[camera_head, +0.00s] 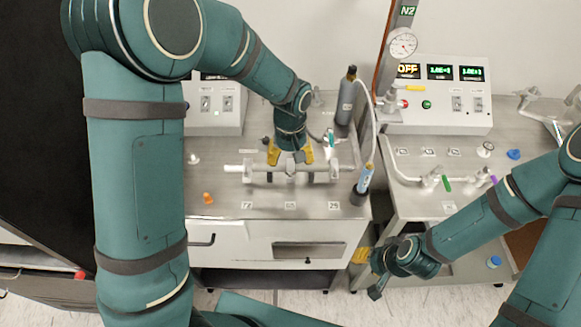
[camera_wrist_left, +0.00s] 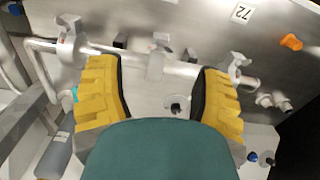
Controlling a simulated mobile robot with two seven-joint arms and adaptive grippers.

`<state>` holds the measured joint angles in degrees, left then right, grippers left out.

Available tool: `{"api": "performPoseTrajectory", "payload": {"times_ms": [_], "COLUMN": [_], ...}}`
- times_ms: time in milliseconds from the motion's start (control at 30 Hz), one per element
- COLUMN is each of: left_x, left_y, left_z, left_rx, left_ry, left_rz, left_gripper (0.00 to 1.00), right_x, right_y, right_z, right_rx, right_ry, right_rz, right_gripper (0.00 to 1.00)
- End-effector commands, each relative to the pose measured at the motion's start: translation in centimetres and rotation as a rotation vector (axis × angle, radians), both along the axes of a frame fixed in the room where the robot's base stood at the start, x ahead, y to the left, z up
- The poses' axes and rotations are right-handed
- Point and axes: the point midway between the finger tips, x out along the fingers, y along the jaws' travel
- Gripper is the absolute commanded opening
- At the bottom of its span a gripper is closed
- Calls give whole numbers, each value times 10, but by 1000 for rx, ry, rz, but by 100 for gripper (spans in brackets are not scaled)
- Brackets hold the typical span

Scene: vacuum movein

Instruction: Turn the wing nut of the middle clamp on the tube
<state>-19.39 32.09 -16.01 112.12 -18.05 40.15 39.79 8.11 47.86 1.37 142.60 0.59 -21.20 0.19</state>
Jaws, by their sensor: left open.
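The grey metal tube (camera_head: 262,174) lies across the steel bench top in the head view. In the left wrist view the tube (camera_wrist_left: 190,69) carries a middle clamp with a pale wing nut (camera_wrist_left: 158,48), with similar clamps (camera_wrist_left: 70,38) (camera_wrist_left: 234,66) to either side. My left gripper (camera_head: 289,156) is open above the tube in the head view. Its yellow fingers in the left wrist view (camera_wrist_left: 161,90) are spread wide, with the middle clamp between and beyond them, apart from both. My right gripper (camera_head: 369,270) hangs low by the gap between the benches; its jaws are unclear.
A dark cylinder (camera_head: 346,98) and a blue-grey cylinder (camera_head: 364,182) stand right of the tube. A control box (camera_head: 222,108) is behind. An orange cone-like piece (camera_head: 208,198) sits at front left. The bench's front strip is mostly clear.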

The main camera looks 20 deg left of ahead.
Motion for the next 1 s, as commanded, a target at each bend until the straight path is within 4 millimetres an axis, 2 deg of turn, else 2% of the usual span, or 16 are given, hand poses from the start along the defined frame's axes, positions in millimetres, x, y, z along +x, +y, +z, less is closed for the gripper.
{"api": "performPoseTrajectory", "payload": {"times_ms": [33, 200, 400, 1000], "left_x": [1, 0, 0, 0], "left_y": [0, 0, 0, 0], "left_z": [13, 42, 61, 64], "left_rx": [-1, -1, -1, 0], "left_ry": [-6, -3, 0, 1], "left_rz": [0, -1, -1, 0], "left_gripper": [66, 66, 66, 66], "right_x": [0, 0, 0, 0], "right_y": [0, 0, 0, 0], "right_z": [0, 0, 0, 0], "right_rx": [0, 0, 0, 0], "right_ry": [0, 0, 0, 0], "right_rz": [0, 0, 0, 0], "right_gripper": [39, 39, 39, 39]}}
